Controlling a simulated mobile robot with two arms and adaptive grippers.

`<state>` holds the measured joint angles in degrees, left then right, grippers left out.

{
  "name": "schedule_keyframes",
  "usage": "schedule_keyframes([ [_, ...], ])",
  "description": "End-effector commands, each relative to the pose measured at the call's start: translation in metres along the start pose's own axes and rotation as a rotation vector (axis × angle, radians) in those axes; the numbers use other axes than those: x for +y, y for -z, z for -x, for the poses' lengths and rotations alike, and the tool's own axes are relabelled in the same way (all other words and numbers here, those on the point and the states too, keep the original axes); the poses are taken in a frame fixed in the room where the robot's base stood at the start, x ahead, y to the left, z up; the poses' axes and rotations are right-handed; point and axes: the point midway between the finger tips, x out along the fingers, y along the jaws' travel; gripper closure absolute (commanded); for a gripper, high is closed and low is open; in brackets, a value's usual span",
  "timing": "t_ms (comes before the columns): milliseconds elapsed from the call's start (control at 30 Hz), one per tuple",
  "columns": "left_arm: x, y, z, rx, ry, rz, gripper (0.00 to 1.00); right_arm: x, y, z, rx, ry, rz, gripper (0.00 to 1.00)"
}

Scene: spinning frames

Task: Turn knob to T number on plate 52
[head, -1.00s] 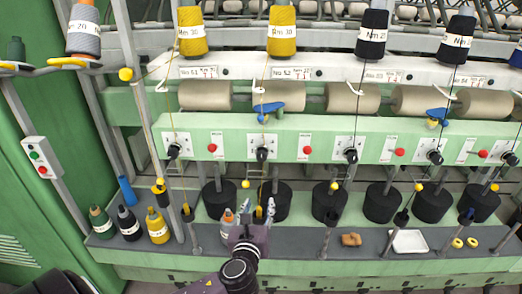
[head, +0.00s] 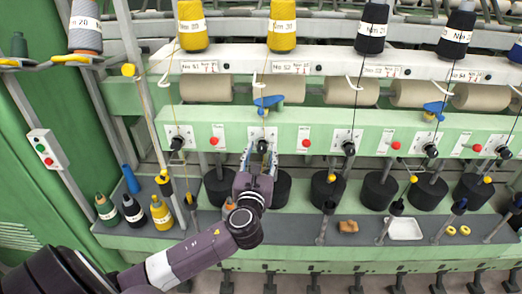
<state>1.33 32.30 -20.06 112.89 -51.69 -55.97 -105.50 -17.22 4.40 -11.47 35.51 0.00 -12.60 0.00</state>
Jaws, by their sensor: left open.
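The label plate marked No 52 (head: 291,68) is on the white rail above the second spinning position. Below it, a black knob (head: 263,146) sits on a white dial plate (head: 262,132) on the green panel. My left gripper (head: 260,157) is open, its two fingers reaching up on either side of the knob. I cannot tell whether the fingers touch it. The dial's markings are too small to read, and the gripper hides its lower part. My right gripper is out of view.
A red button (head: 305,143) is right of the knob, and a blue part (head: 267,102) hangs just above it. Neighbouring black knobs (head: 177,143) line the panel. Black cylinders (head: 328,190) stand below.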

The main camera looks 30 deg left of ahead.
Motion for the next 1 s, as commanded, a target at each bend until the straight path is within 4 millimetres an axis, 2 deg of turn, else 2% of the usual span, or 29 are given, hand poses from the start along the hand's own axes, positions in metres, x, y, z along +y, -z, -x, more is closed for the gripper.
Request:
schedule_keyframes([
  [200,-0.0002,0.0004,-0.0004,0.000,0.000,0.001,0.60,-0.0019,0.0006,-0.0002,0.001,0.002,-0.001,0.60],
  [567,-0.0004,0.0004,-0.0001,0.000,0.001,0.001,0.99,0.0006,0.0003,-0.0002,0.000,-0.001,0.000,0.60],
  [833,-0.0006,0.0013,0.0000,-0.001,0.001,0.024,1.00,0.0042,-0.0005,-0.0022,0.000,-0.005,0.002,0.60],
  [1000,-0.0009,0.0025,0.0002,-0.008,0.001,0.096,1.00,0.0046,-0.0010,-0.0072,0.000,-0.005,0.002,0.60],
])
